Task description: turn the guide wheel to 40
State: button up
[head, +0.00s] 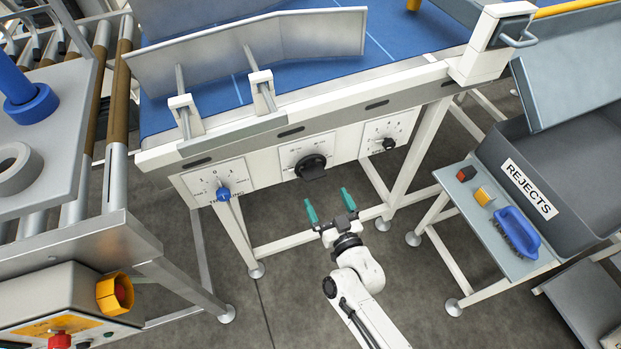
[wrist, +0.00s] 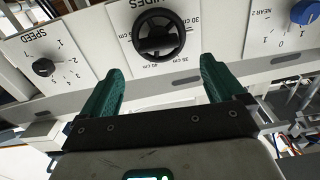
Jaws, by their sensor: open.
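The guide wheel is a black handwheel (head: 310,167) on the middle white panel of the conveyor's side. In the wrist view the guide wheel (wrist: 158,34) shows at top centre, with "GUIDES" partly cut off above it and cm markings around its rim. Which marking it is set to cannot be told. My gripper (head: 328,200) has green fingers and is open and empty, a little below and in front of the wheel. In the wrist view my gripper (wrist: 162,70) has its fingers spread on either side below the wheel, not touching it.
A blue knob (head: 223,194) is on the left panel and a small black speed knob (head: 389,144) on the right panel. A conveyor leg stands right of my gripper. A side shelf (head: 478,228) holds a blue brush beside the REJECTS bin (head: 489,150). The floor below is clear.

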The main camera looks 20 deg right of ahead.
aim_at(317, 179)
jog(key=w, duration=0.8)
jog(key=shift+d, duration=0.1)
jog(key=shift+c, duration=0.2)
jog(key=c, duration=1)
jog(key=shift+b, duration=0.3)
jog(key=shift+f+m, duration=0.1)
jog(key=shift+m, duration=0.2)
jog(key=m+b, duration=0.2)
jog(key=m, duration=0.2)
jog(key=shift+d+m, duration=0.1)
jog(key=shift+m, duration=0.2)
jog(key=m+b, duration=0.1)
jog(key=m, duration=0.4)
jog(key=shift+m, duration=0.4)
